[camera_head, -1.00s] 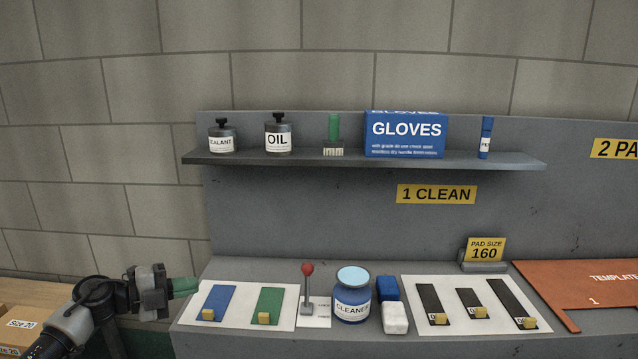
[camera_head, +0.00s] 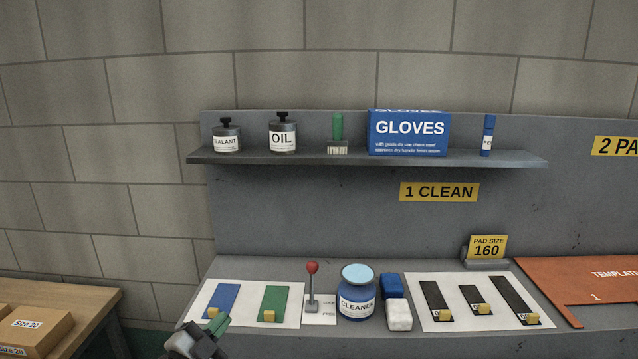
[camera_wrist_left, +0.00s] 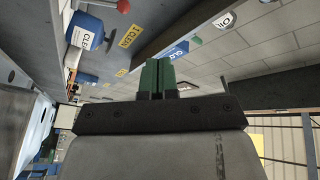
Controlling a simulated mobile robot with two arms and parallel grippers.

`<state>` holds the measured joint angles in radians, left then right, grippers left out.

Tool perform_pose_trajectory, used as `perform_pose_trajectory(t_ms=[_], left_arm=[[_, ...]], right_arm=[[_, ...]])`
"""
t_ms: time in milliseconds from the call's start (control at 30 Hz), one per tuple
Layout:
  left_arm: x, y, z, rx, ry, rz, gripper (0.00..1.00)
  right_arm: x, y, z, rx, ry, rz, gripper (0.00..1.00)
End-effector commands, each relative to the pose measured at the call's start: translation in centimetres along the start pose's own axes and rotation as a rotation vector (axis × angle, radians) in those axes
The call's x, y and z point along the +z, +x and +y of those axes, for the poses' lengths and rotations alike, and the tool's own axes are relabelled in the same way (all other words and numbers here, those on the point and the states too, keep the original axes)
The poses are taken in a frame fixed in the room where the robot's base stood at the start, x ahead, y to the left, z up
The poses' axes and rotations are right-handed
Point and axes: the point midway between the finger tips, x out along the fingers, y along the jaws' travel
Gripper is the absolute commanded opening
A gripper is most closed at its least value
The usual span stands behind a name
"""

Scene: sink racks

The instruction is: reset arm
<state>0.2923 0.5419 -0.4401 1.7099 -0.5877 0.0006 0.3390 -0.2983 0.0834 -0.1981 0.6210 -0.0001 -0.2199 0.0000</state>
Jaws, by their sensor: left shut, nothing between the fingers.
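My left gripper (camera_head: 215,326) is at the bottom of the head view, in front of the bench's near left edge. Its green fingertips point up and to the right, just in front of the white board that holds the blue and green strips. In the left wrist view, the two green fingers (camera_wrist_left: 157,77) are together with nothing between them. The wrist view is turned on its side, with the bench on the left. My right gripper does not show in either view.
A red-knobbed lever (camera_head: 312,285), a blue cleaner jar (camera_head: 356,297) and blue and white blocks stand on the bench. A board with black strips (camera_head: 478,300) lies to the right. A shelf (camera_head: 500,159) above holds bottles and a gloves box (camera_head: 409,133). Boxes (camera_head: 42,328) sit at left.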

Motion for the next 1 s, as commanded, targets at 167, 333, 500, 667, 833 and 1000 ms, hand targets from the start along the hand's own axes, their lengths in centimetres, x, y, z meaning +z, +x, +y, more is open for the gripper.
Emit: perform_pose_trajectory(t_ms=[167,333,500,667,833,1000], left_arm=[[1.4,-6.6,4.8,-0.083,-0.285,-0.392,0.0],[2.1,-15.1,9.5,-0.031,-0.511,-0.792,0.0],[1.2,-21.7,12.6,0.068,-0.642,-1.054,0.0],[-0.4,-26.3,14.4,0.162,-0.723,-1.221,0.0],[-2.3,-30.5,15.8,0.26,-0.79,-1.36,0.0],[-4.2,-33.9,16.8,0.356,-0.842,-1.474,0.0]], right_arm=[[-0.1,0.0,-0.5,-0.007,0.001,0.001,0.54],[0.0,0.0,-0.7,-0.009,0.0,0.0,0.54],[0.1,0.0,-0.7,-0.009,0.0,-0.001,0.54],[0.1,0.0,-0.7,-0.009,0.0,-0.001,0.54],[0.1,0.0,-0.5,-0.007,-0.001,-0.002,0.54],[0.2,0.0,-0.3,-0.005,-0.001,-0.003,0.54]])
